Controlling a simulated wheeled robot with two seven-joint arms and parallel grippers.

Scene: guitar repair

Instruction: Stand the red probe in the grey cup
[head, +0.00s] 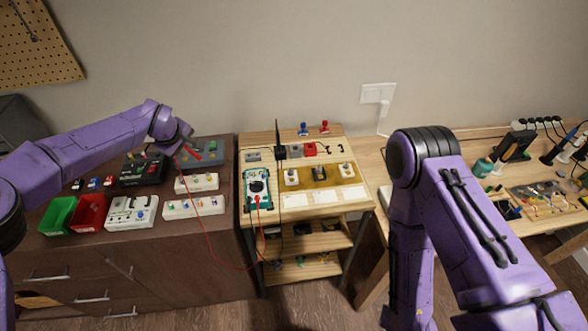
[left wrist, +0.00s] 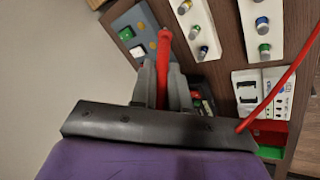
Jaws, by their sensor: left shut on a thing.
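My left gripper (head: 187,151) is shut on the red probe (left wrist: 163,60), above the dark cabinet at the left. In the left wrist view the probe sticks out past the fingers (left wrist: 161,88). A red lead runs from the probe down and across to the teal multimeter (head: 257,188) on the wooden stand. A small grey holder (head: 294,151), which looks like the grey cup, is at the back of the stand, well to the right of the gripper. Its opening is too small to make out. My right gripper is out of view.
A black upright piece (head: 280,152) with a thin rod and a red block (head: 309,149) flank the grey holder. Green (head: 57,216) and red (head: 90,212) bins and several switch boxes cover the cabinet (head: 190,245). My right arm covers part of the right workbench (head: 470,150).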

